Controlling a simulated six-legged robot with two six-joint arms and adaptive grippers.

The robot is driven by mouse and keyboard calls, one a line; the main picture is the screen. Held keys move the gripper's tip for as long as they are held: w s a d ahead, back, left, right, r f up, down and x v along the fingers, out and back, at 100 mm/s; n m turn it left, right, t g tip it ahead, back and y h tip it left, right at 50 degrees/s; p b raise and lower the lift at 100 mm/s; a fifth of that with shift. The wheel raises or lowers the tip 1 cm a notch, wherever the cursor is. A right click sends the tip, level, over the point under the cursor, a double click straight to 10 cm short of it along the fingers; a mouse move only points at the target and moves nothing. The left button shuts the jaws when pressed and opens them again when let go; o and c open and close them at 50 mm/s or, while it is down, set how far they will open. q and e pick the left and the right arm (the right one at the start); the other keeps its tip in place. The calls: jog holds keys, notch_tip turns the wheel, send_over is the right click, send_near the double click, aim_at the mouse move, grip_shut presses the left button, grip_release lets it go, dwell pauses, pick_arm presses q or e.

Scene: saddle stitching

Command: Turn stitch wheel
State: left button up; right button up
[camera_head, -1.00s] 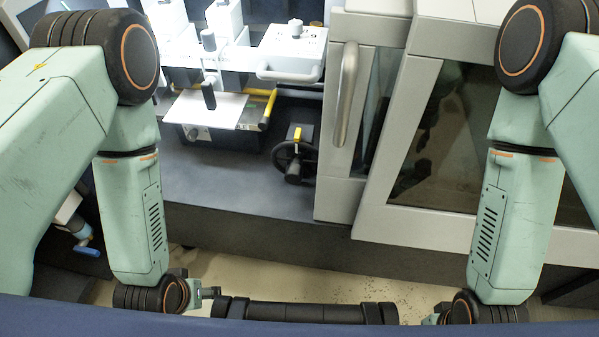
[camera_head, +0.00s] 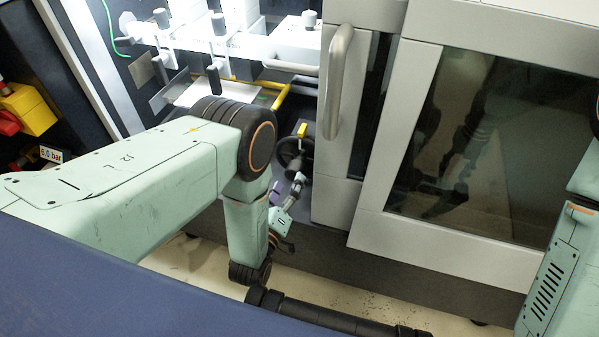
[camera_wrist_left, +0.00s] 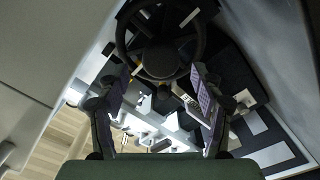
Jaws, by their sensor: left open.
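The stitch wheel is a black spoked handwheel (camera_head: 286,153) low on the machine front, left of the grey cabinet. In the left wrist view the wheel (camera_wrist_left: 160,62) fills the top middle, with its hub facing me. My left gripper (camera_head: 296,181) is just below and in front of the wheel in the head view. In the left wrist view its two fingers (camera_wrist_left: 156,80) are spread wide with nothing held between them. The hub shows between and slightly beyond the fingertips; I cannot tell whether they touch the wheel. My right gripper is out of view.
The grey cabinet with a vertical handle (camera_head: 337,80) stands close on the right of the wheel. A yellow-edged tray (camera_head: 225,92) is up to the left, and a yellow piece (camera_head: 302,130) sits above the wheel. Floor shows below.

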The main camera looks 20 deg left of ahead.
aim_at(291, 176)
pick_arm(q)
jog(key=w+b, duration=0.1)
jog(key=w, duration=0.3)
jog(key=shift+f, duration=0.15)
jog(key=shift+w+b, duration=0.3)
jog(key=shift+w, duration=0.4)
jog(key=shift+d, duration=0.1)
jog(key=shift+c, duration=0.3)
grip_shut()
